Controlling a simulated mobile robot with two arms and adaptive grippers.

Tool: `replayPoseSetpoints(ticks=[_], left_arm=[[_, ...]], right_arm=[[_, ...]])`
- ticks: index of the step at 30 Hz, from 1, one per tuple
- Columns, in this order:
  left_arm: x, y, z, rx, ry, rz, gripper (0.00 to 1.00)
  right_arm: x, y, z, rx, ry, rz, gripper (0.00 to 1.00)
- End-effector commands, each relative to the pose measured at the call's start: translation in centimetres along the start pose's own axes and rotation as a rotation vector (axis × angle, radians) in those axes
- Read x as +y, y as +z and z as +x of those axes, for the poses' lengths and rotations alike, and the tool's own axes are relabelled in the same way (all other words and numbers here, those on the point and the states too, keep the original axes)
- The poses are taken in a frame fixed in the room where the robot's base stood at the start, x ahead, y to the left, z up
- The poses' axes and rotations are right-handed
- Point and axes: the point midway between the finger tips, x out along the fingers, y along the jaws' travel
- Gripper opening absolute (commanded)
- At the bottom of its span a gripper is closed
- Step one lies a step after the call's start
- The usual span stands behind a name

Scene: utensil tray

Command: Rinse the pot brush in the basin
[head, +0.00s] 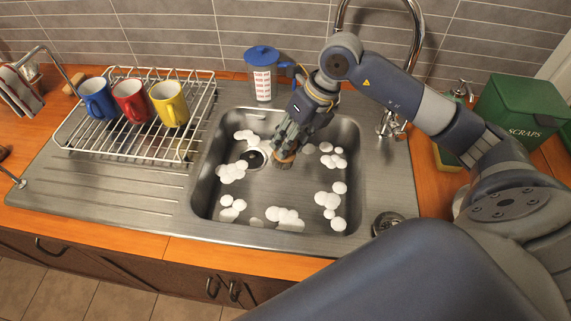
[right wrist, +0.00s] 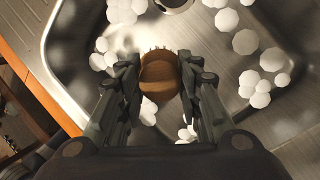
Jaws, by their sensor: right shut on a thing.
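The steel basin (head: 300,228) is set in the worktop and holds several clumps of white suds (head: 288,217). My right gripper (head: 283,153) reaches down into the basin near the drain. It is shut on the pot brush (head: 283,160), whose brown base shows below the fingers. In the right wrist view, my right gripper (right wrist: 162,85) has a finger on each side of the brush's round brown top (right wrist: 160,75), with bristles showing at its far edge. I cannot tell whether the bristles touch the basin floor. My left gripper is not in view.
A wire rack (head: 130,147) with blue, red and yellow mugs stands on the left drainboard. A blue-lidded jug (head: 262,80) stands behind the basin. The tall tap (head: 417,40) rises behind my right arm. A green scraps bin (head: 520,112) is at the right.

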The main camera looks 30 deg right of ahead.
Motion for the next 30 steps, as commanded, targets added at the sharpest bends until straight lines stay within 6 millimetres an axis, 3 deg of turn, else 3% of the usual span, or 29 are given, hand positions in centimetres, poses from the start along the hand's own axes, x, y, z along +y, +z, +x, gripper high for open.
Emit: replayPoseSetpoints(ticks=[16, 30], left_arm=[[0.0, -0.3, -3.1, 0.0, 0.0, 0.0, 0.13], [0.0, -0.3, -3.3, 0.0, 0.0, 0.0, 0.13]], right_arm=[[1.3, 1.1, -4.4, -0.001, -0.001, 0.001, 0.13], [1.4, 1.2, -4.8, 0.0, 0.0, 0.001, 0.13]])
